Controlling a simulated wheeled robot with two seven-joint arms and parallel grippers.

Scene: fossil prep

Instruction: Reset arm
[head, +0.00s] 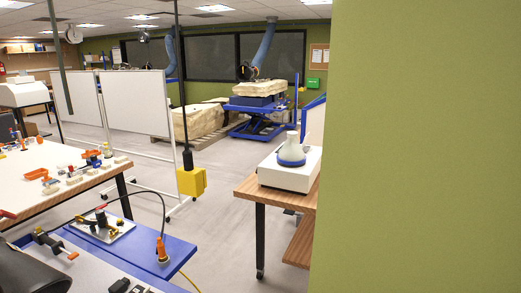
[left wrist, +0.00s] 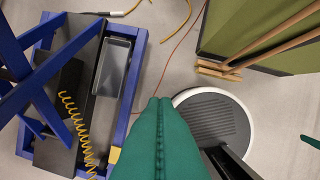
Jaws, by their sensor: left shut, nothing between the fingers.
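My left gripper (left wrist: 158,102) shows in the left wrist view as two green fingers pressed together, with nothing between them. It points over the floor, between a blue-framed stand and a round dark ribbed disc with a white rim, which may be part of my own base. A small green sliver (left wrist: 310,142) at the right edge of that view has the same colour as my fingers and may be the tip of my right gripper. Its opening does not show. Neither gripper shows in the head view.
A green wall (head: 420,150) fills the right of the head view. Beside it stands a wooden-topped bench (head: 248,190) with a white device (head: 290,173). A yellow box (head: 191,182) hangs mid-view. The blue-framed stand (left wrist: 135,75) is left in the wrist view. Floor lies open between benches.

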